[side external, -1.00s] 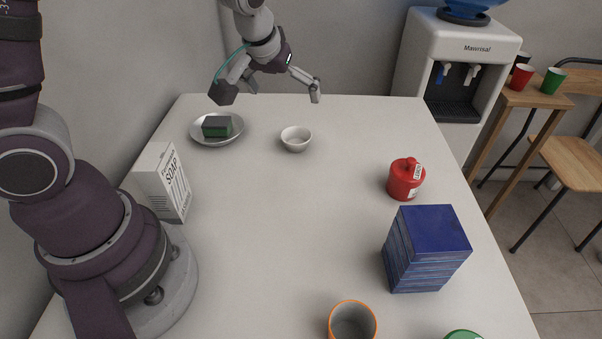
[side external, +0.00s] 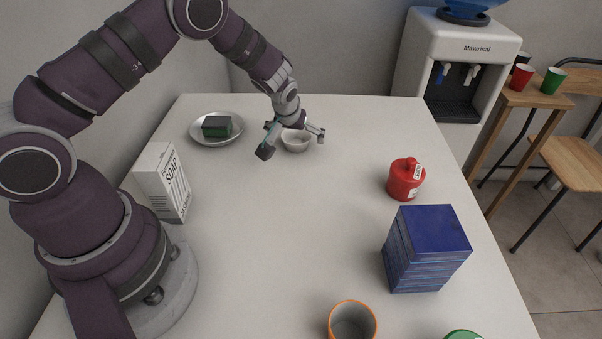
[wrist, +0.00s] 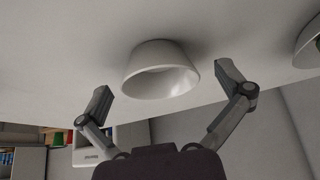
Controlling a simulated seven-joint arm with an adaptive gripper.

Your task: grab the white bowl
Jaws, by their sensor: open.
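The white bowl (side external: 296,143) stands upright near the far end of the table. It also shows in the wrist view (wrist: 160,72), ahead of the fingers and roughly centred between them. My gripper (side external: 293,144) is open and low over the bowl, with one finger to its left and the other to its right. In the wrist view my gripper (wrist: 168,98) has its fingers spread wider than the bowl, with a gap on each side. Nothing is held. Part of the bowl's far rim is hidden by my gripper in the side view.
A grey plate (side external: 234,139) with a green and dark block (side external: 216,127) lies left of the bowl. A soap box (side external: 164,182), a red lidded jar (side external: 406,179), a blue stack (side external: 428,247) and an orange-rimmed cup (side external: 352,321) stand elsewhere. The table middle is clear.

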